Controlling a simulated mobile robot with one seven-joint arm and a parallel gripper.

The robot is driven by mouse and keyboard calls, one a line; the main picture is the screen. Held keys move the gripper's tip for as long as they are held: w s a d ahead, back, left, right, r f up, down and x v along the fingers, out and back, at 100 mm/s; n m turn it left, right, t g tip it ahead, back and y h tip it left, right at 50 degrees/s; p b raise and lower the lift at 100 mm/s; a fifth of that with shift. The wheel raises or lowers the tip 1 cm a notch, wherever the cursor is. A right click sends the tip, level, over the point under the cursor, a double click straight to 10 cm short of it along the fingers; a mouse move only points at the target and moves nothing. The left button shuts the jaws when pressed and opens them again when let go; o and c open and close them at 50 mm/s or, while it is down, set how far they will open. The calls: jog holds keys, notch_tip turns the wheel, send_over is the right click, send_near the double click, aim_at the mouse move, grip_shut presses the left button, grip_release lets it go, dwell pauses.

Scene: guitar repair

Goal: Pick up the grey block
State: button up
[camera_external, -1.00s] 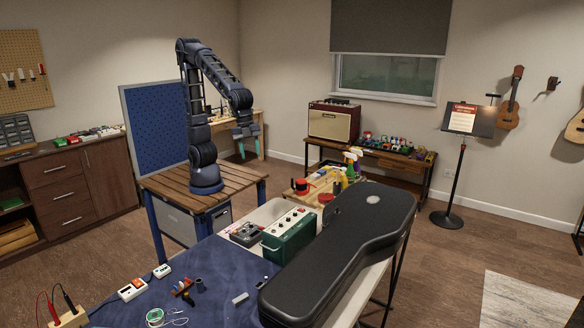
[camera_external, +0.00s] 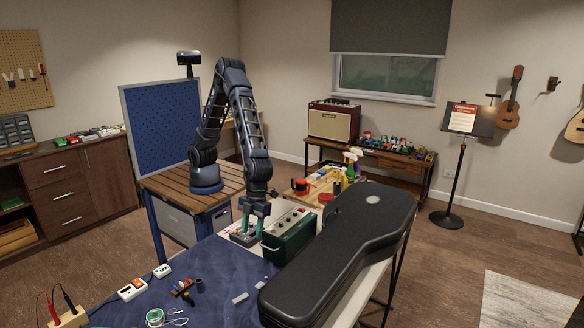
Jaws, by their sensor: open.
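A small light grey block (camera_external: 240,298) lies on the blue mat (camera_external: 215,262), left of the black guitar case. Another small pale piece (camera_external: 260,285) lies just to its right, close to the case; I cannot make out what it is. My gripper (camera_external: 252,232) points down with its green-tipped fingers apart and nothing seen between them. It is beyond the grey block, over or just in front of the grey box with knobs and beside the dark green box. Its exact height is hard to tell.
The dark green box (camera_external: 289,236) and the grey box with knobs (camera_external: 244,236) stand at the mat's far edge. The large black guitar case (camera_external: 340,250) fills the table's right side. A dark cylinder (camera_external: 200,285) and coloured small parts (camera_external: 181,288) lie left of the block.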

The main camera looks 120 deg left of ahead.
jog(key=w+d+f+m+g+h, duration=0.1)
jog(key=w+d+f+m, duration=0.2)
jog(key=d+f, duration=0.75)
send_over(234, 302)
jog(key=w+a, duration=0.1)
jog(key=a, duration=0.2)
jog(key=f, duration=0.6)
jog(key=shift+d+f, duration=0.25)
jog(key=shift+f, duration=0.1)
jog(key=shift+s+x, duration=0.15)
jog(key=shift+x, duration=1.15)
jog(key=shift+s+x, duration=0.1)
jog(key=shift+x, duration=1.2)
jog(key=shift+r, duration=0.15)
jog(key=shift+c, duration=0.4)
grip_shut()
